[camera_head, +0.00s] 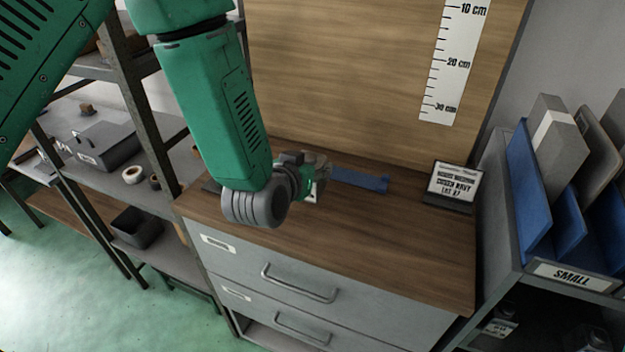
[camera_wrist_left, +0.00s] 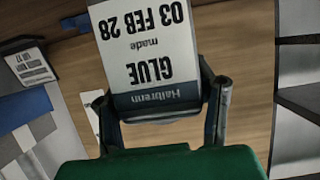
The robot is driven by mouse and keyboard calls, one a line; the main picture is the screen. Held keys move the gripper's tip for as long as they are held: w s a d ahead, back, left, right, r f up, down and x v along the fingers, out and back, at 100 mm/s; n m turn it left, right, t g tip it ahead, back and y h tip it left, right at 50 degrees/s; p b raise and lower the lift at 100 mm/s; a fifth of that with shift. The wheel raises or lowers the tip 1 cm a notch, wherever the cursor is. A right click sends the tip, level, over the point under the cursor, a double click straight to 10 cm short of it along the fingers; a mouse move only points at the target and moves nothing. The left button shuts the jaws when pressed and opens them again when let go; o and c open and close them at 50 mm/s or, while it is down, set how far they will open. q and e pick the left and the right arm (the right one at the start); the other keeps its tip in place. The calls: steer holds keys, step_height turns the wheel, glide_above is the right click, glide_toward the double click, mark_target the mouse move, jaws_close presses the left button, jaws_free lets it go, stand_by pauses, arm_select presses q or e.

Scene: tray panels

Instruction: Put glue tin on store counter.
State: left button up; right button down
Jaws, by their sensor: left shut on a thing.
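The glue tin (camera_wrist_left: 150,45) fills the upper middle of the left wrist view, its white label with a dark band reading upside down. My left gripper (camera_wrist_left: 160,95) is shut on it, with a finger at each side. In the head view my left gripper (camera_head: 314,178) is over the back of the wood-topped counter (camera_head: 400,228) with grey drawers. The tin is mostly hidden there by the gripper. I cannot tell whether the tin touches the counter top. My right gripper is not in view.
A small sign (camera_head: 451,183) stands at the counter's back right. A rack of blue and grey panels (camera_head: 545,190) is to the right, metal shelving (camera_head: 150,200) to the left. The counter's front right is clear.

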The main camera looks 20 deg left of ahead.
arm_select(q)
step_height(320, 180, down, 4)
steer(key=shift+w+r, duration=0.1)
steer(key=o, duration=1.4)
steer(key=shift+o, duration=0.2)
